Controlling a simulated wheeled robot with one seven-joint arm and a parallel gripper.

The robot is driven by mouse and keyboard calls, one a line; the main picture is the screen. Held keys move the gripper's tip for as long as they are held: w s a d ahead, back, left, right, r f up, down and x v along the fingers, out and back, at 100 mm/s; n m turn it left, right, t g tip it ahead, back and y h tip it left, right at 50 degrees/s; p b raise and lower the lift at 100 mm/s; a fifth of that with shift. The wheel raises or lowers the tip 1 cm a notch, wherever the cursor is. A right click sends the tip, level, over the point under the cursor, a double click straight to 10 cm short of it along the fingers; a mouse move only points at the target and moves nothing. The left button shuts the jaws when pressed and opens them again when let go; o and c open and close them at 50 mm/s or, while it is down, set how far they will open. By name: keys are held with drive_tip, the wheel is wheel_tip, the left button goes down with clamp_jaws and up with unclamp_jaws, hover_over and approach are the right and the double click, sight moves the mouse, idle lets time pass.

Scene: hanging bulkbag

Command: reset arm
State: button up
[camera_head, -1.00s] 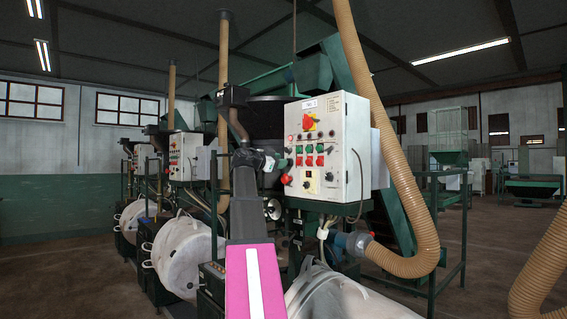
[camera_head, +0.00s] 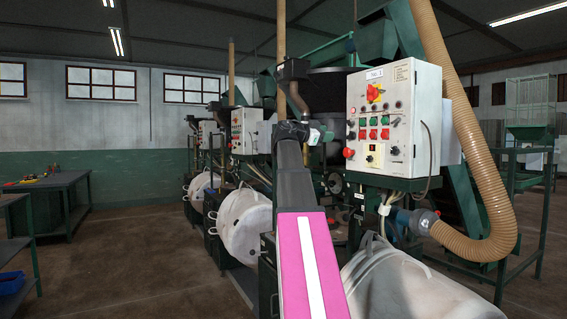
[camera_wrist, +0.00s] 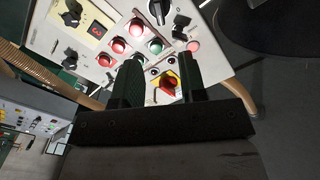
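My gripper shows in the wrist view (camera_wrist: 158,62), with its two dark fingers apart and nothing held between them. In the head view my arm reaches forward, and its dark end is left of the white control box (camera_head: 408,150). The fingers cannot be made out clearly there. In the wrist view the control box's panel (camera_wrist: 98,22) is upside down beyond the fingers. A red rotary switch on a yellow plate (camera_wrist: 170,84) appears between the fingers. Contact with the panel cannot be told.
A white bulk bag (camera_head: 410,285) lies low at the front right. Another white bag (camera_head: 245,225) hangs left of my arm. A tan hose (camera_head: 470,150) curves down at right. A green workbench (camera_head: 70,185) stands at the left, with open floor (camera_head: 140,265) before it.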

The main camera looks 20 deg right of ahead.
drive_tip(key=w+a+f+n+t+y, duration=0.1)
drive_tip(key=w+a+f+n+y, duration=0.25)
drive_tip(key=f, duration=1.15)
drive_tip(key=w+a+f+n+t+y, duration=0.1)
drive_tip(key=a+f+n+y, duration=0.35)
drive_tip(key=f, duration=0.95)
drive_tip(key=w+a+f+n+t+y, duration=0.1)
drive_tip(key=w+a+f+n, duration=0.4)
drive_tip(key=f, duration=1)
drive_tip(key=s+a+f+n+g+y, duration=0.1)
drive_tip(key=s+a+f+n+y, duration=0.2)
drive_tip(key=s+a+f, duration=0.3)
drive_tip(key=s+a+f+n+g+y, duration=0.2)
drive_tip(key=s+a+f, duration=0.5)
drive_tip(key=a+f, duration=0.4)
drive_tip(key=s+a+f+n+g+y, duration=0.1)
drive_tip(key=s+a+f+n+y, duration=0.3)
drive_tip(key=f, duration=1.2)
drive_tip(key=s+a+n, duration=0.1)
drive_tip(key=s+a, duration=0.2)
drive_tip(key=a, duration=0.2)
drive_tip(key=shift+a+g, duration=0.15)
drive_tip(key=shift+g, duration=0.15)
